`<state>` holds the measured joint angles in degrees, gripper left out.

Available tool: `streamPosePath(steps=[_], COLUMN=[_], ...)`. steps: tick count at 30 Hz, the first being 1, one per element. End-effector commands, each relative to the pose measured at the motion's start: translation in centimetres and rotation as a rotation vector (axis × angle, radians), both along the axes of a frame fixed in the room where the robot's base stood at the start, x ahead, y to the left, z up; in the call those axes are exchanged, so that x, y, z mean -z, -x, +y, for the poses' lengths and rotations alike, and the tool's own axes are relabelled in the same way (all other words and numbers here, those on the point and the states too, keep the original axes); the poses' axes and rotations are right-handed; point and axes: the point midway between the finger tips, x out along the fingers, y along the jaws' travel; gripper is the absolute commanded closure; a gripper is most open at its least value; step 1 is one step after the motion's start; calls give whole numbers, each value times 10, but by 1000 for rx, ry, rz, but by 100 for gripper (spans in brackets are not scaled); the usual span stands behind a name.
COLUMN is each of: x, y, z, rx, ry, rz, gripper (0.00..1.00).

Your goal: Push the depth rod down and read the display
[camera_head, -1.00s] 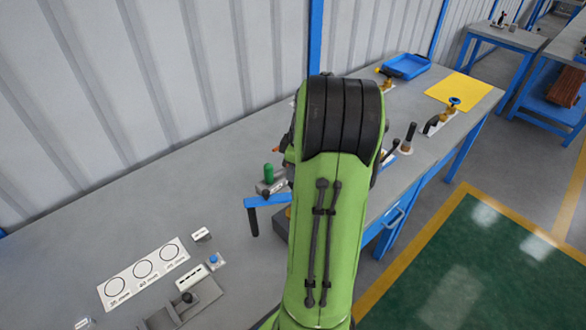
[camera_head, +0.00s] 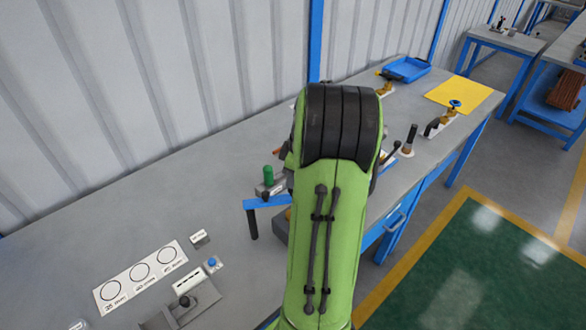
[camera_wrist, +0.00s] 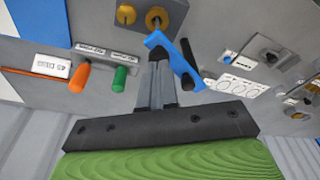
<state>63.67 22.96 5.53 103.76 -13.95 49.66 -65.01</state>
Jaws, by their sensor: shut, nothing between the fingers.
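My gripper (camera_wrist: 159,84) is shut and empty in the wrist view, its fingertips close to a blue bar (camera_wrist: 176,60) with a black rod-like handle (camera_wrist: 188,55). I cannot tell whether they touch. In the head view my green arm hides the gripper; the blue bar (camera_head: 262,203) and its black handle (camera_head: 252,224) stick out to the arm's left. I cannot tell for sure which part is the depth rod. A small box with a white label or display face (camera_head: 187,283) lies on the bench at lower left; no reading is legible.
A green handle (camera_head: 268,176) stands behind the bar; an orange handle (camera_wrist: 78,79) is near it. A grey block with brass parts (camera_wrist: 157,18) lies beyond the bar. A circle card (camera_head: 140,272), blue button (camera_head: 211,263) and black-knobbed device (camera_head: 186,301) occupy the lower left.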

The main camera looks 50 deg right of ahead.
Motion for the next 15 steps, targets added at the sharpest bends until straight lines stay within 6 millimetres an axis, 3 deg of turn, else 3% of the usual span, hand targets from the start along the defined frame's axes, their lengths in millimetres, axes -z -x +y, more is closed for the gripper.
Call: streamPosePath(steps=[15], x=[-3], y=[0], z=[0], rx=[1], ry=[-2], rz=[2], gripper=[100])
